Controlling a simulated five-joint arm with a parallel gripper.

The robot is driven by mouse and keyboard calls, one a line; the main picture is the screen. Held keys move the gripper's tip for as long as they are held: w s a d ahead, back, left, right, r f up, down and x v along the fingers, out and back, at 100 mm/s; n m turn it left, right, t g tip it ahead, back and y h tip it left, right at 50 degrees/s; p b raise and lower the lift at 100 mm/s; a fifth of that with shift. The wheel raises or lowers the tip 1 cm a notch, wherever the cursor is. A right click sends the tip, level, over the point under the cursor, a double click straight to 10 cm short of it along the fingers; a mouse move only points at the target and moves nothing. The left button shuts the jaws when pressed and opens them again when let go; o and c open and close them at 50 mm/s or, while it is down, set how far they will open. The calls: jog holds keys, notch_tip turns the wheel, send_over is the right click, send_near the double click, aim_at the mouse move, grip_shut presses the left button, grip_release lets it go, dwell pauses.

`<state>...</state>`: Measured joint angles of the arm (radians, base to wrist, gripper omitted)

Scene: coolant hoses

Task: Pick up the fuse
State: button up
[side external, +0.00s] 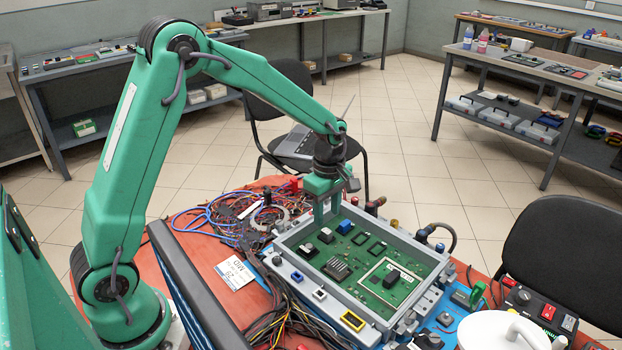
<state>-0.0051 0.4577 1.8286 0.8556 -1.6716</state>
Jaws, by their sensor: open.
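My gripper (327,216) is open and points down over the back left part of a green circuit board (369,290) in a grey open housing (437,293). No part on the board is clearly recognisable as the fuse at this size. A small white-topped part (326,235) sits on the board just below the fingertips in the picture. A blue part (345,226) sits just right of the fingers. A black block (391,279) lies inside a white outlined square. I cannot tell whether the fingertips touch anything, but nothing shows between them.
A grey finned heatsink (337,270) stands on the board. Loose cables (222,217) crowd the orange table (150,252) left of the housing. A black box with a red switch (541,312) and a white round lid (500,332) are at right. Chairs stand behind and right.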

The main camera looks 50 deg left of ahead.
aim_at(327, 231)
jog(key=shift+f, duration=0.25)
jog(key=shift+f, duration=2.45)
jog(key=shift+c, duration=0.4)
grip_shut()
